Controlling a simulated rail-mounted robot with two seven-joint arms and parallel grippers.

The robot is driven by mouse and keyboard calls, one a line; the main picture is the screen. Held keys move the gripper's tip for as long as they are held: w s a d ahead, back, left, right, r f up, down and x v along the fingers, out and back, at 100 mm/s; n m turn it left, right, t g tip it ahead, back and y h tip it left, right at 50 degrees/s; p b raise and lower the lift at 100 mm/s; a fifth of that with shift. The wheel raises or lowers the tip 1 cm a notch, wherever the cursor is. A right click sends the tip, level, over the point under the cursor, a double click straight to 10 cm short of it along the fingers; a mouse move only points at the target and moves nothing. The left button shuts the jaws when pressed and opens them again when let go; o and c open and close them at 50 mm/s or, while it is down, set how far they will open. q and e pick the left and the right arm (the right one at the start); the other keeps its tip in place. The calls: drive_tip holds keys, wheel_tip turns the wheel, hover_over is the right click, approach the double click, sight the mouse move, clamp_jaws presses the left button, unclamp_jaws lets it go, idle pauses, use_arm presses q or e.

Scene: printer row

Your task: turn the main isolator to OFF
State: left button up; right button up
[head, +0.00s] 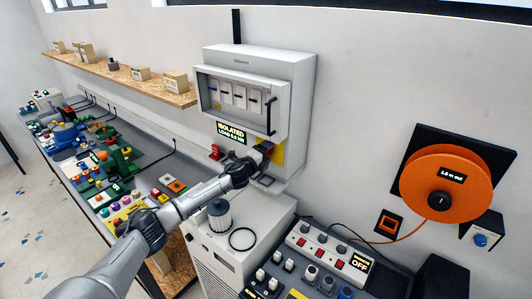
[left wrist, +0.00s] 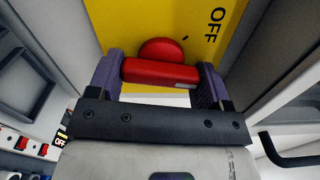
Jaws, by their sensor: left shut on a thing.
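The main isolator is on the grey wall cabinet (head: 300,95). Its yellow plate (head: 277,153) is partly hidden by my left gripper (head: 262,156) in the head view. In the left wrist view the yellow plate (left wrist: 195,22) carries the printed word OFF at the upper right. The red isolator handle (left wrist: 160,74) lies across between my two purple fingers, which are shut on its ends. A round red hub (left wrist: 161,48) shows behind the handle. A display (head: 231,132) under the cabinet window appears to read ISOLATED, LOAD 0.0 kW. My right gripper is not in view.
A cabinet door handle (head: 270,116) sticks out above my gripper. Below are a white unit with a ribbed cylinder (head: 219,215) and a black ring (head: 242,239). A red-switched panel (head: 330,248) and an orange reel (head: 445,185) are at the right. A crowded bench runs left.

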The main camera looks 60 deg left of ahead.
use_arm(q)
drive_tip(key=n, duration=0.2)
drive_tip(key=n+p, duration=0.1)
drive_tip(key=n, duration=0.2)
drive_tip(key=shift+r+n+p, duration=0.25)
drive_tip(key=shift+n+p, duration=0.05)
drive_tip(key=shift+p, duration=0.1)
drive_tip(key=n+p, duration=0.1)
drive_tip(key=n, duration=0.4)
drive_tip(key=shift+p, duration=0.4)
drive_tip(key=shift+n, duration=0.3)
drive_tip(key=o, duration=0.9)
